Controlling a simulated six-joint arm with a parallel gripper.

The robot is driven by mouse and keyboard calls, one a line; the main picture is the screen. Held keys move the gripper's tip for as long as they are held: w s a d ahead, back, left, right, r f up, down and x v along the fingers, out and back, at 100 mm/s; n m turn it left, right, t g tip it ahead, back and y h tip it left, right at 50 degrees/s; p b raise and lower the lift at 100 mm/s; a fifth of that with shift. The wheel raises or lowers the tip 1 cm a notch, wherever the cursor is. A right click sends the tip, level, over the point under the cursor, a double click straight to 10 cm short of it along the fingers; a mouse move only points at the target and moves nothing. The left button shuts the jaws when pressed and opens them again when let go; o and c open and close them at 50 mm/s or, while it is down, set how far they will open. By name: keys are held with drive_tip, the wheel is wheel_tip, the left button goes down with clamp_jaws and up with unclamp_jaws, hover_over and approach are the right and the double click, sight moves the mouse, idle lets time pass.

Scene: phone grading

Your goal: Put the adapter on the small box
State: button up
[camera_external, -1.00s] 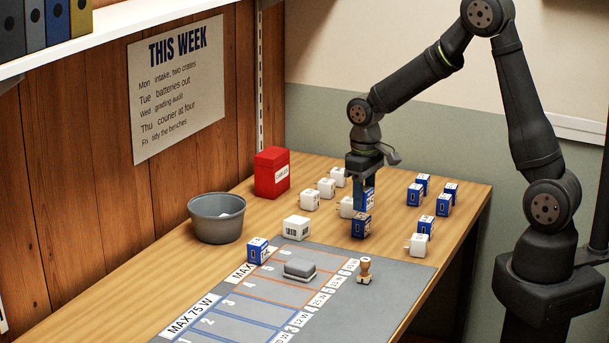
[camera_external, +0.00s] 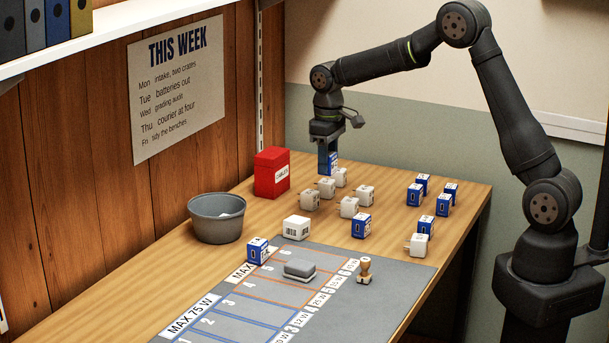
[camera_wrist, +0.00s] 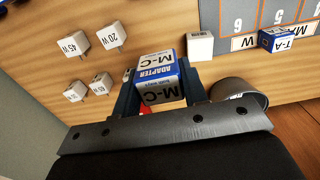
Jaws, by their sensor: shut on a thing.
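My gripper (camera_external: 327,165) is shut on a blue-and-white box (camera_external: 333,161) and holds it up above the back of the table. In the wrist view the same box (camera_wrist: 158,75) sits between the jaws, with "ADAPTER" and "M-C" on its faces. A small white box with a barcode (camera_external: 297,228) stands on the table by the mat's back corner, in front of and apart from my gripper. I cannot tell for sure which thing the task calls the small box.
Several white chargers (camera_external: 365,196) stand below and around my gripper. Several blue boxes (camera_external: 415,195) stand to the right. A red box (camera_external: 272,173) and a grey bin (camera_external: 217,226) are on the left. The grey mat (camera_external: 400,262) bears a grey block (camera_external: 299,269) and a stamp (camera_external: 365,270).

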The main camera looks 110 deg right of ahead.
drive_tip(key=w+f, duration=0.1)
drive_tip(key=w, duration=0.2)
drive_tip(key=w+a+f, duration=0.1)
drive_tip(key=w+f, duration=0.3)
drive_tip(key=w, duration=0.1)
drive_tip(key=shift+w+a+f, duration=0.15)
drive_tip(key=shift+w+a, duration=0.2)
drive_tip(key=shift+a, duration=0.05)
drive_tip(key=shift+f, duration=2)
drive_tip(key=shift+f, duration=0.45)
drive_tip(key=o, duration=1)
drive_tip(key=shift+c, duration=0.2)
wheel_tip(320, 180, up, 13)
